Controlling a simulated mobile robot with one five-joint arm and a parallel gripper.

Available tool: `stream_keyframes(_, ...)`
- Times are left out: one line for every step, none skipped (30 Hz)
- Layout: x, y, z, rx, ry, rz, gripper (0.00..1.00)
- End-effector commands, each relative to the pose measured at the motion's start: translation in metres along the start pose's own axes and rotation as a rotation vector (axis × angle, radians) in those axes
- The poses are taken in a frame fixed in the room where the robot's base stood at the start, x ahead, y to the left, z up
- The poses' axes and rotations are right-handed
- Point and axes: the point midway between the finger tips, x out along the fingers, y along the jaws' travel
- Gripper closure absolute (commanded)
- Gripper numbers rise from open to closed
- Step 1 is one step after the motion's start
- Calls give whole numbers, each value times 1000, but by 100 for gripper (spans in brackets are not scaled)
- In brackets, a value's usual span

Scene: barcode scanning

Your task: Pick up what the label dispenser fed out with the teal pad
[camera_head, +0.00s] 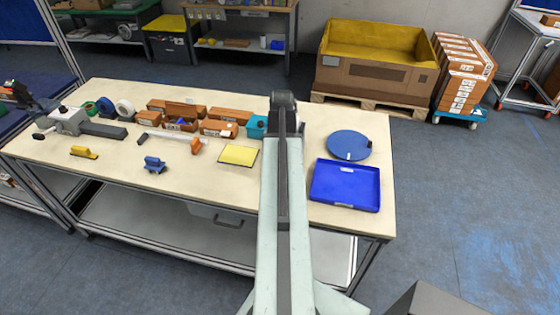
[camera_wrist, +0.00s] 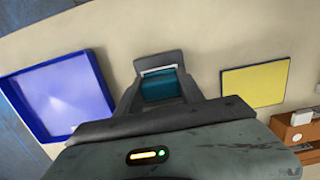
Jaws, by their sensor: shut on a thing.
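My gripper (camera_head: 284,100) reaches over the far part of the workbench; in the wrist view (camera_wrist: 160,74) its jaws are shut on a teal piece (camera_wrist: 160,88). A thin white strip runs along the far edge of the teal piece; I cannot tell if it is a label. A dark grey plate shows just beyond it. In the head view, a teal box (camera_head: 257,127) with a dark round part stands beside my arm, partly hidden by it; I cannot tell if it is the label dispenser. What lies under my gripper is hidden.
A blue tray (camera_head: 345,200) and a round blue plate (camera_head: 349,145) lie right of my arm. A yellow sheet (camera_head: 238,155) lies to the left. Cardboard boxes (camera_head: 222,129), tape rolls (camera_head: 106,107) and a grey device (camera_head: 70,121) stand farther left. Bare bench (camera_head: 205,180) shows at front left.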

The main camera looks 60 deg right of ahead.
Motion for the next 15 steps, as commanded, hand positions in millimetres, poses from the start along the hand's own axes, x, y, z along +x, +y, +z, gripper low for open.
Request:
stream_keyframes(-10, 0, 1, 0, 0, 0, 100)
stream_keyframes(-13, 0, 2, 0, 0, 0, 100)
stream_keyframes(-17, 0, 2, 0, 0, 0, 100)
stream_keyframes(-19, 0, 2, 0, 0, 0, 100)
stream_keyframes(-22, 0, 2, 0, 0, 0, 100)
stream_keyframes(-26, 0, 3, 0, 0, 0, 100)
stream_keyframes(-28, 0, 3, 0, 1, 0, 100)
stream_keyframes(-31, 0, 4, 0, 1, 0, 100)
stream_keyframes(-35, 0, 4, 0, 1, 0, 100)
stream_keyframes(-38, 0, 4, 0, 1, 0, 100)
stream_keyframes(-40, 0, 5, 0, 1, 0, 100)
stream_keyframes(-44, 0, 5, 0, 1, 0, 100)
stream_keyframes(-45, 0, 5, 0, 1, 0, 100)
stream_keyframes(-46, 0, 5, 0, 1, 0, 100)
stream_keyframes(-46, 0, 5, 0, 1, 0, 100)
